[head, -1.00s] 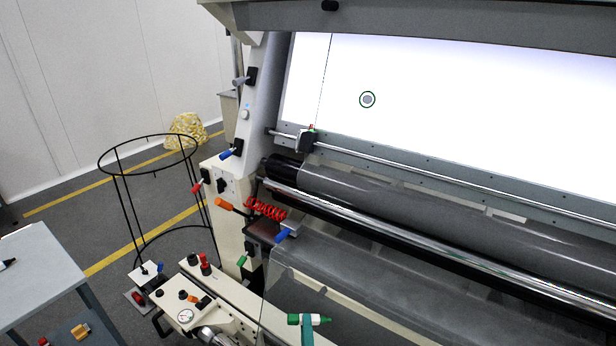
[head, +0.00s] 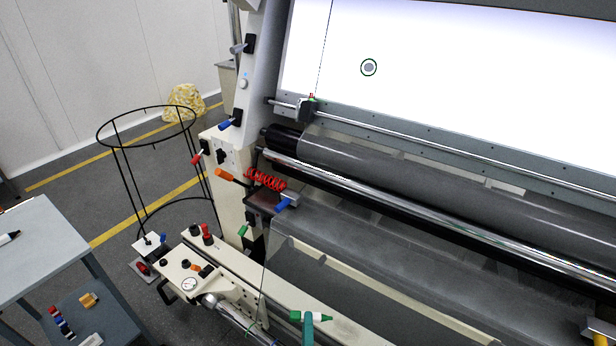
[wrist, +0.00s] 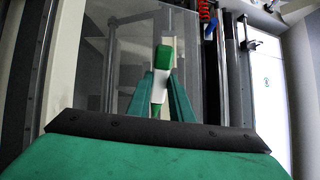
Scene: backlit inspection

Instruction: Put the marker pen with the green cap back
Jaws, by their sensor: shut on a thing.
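The marker pen with the green cap (head: 324,317) is in my gripper (head: 308,323), low in the middle of the head view. It lies roughly crosswise there, in front of the machine. In the wrist view the marker (wrist: 163,60) shows its green cap above and a white body below, between the two teal fingers of my gripper (wrist: 160,92). The gripper is shut on it. The fingers hide part of the body.
A grey table (head: 35,245) at the left bears a black-capped marker (head: 9,238). A black wire hoop stand (head: 125,180) stands between table and machine. Chrome rollers (head: 430,210) cross the machine front.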

